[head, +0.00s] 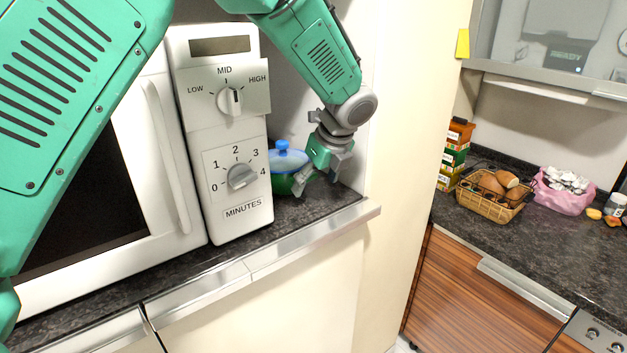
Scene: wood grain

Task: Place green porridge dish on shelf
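The green porridge dish (283,185) with a blue lid and knob stands upright on the dark counter, in the recess right of the microwave. The microwave hides its left part. My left gripper (318,184) is at the dish's right side, pointing down, with its fingers spread apart. One finger overlaps the dish's right edge in the picture; I cannot tell whether it touches. Nothing shows between the fingers. My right gripper is not in view. A shelf-like white ledge (537,87) shows under the glass-fronted cabinet at the right.
The white microwave (226,145) with two dials stands close left of the dish. A cream side panel (408,150) bounds the recess on the right. The right counter (485,240) holds a bread basket (490,207), a pink bag (563,200) and stacked boxes (455,152); its front is bare.

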